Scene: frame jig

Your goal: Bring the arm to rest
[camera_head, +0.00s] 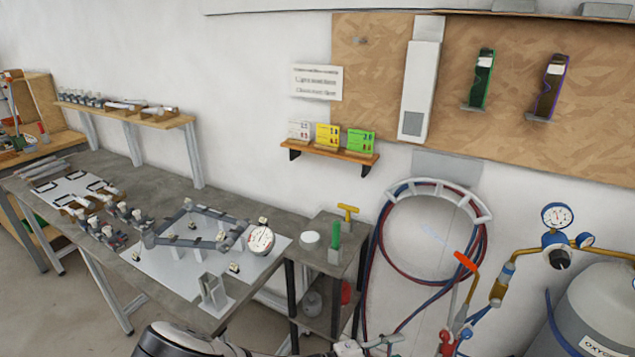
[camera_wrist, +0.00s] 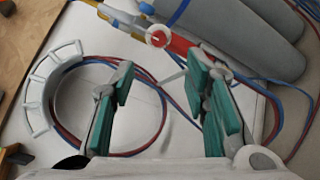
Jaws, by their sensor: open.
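My gripper (camera_wrist: 163,100) shows in the wrist view with its two teal-padded fingers wide apart. It is open, and nothing is held between the pads. Behind the gap are a white surface and a coil of red and blue hose (camera_wrist: 150,145). In the head view my arm runs along the bottom edge, and my gripper (camera_head: 372,346) is partly in the picture there, low in front of the hose coil (camera_head: 383,255). Most of the arm is out of the frame, and its full pose cannot be told.
The grey workbench (camera_head: 85,185) on the left carries a frame on a metal plate (camera_head: 165,268) and a round dial (camera_head: 261,240). A small side stand (camera_head: 325,262) is right of it. A torch (camera_head: 462,300) and a gas cylinder (camera_head: 598,310) stand at right.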

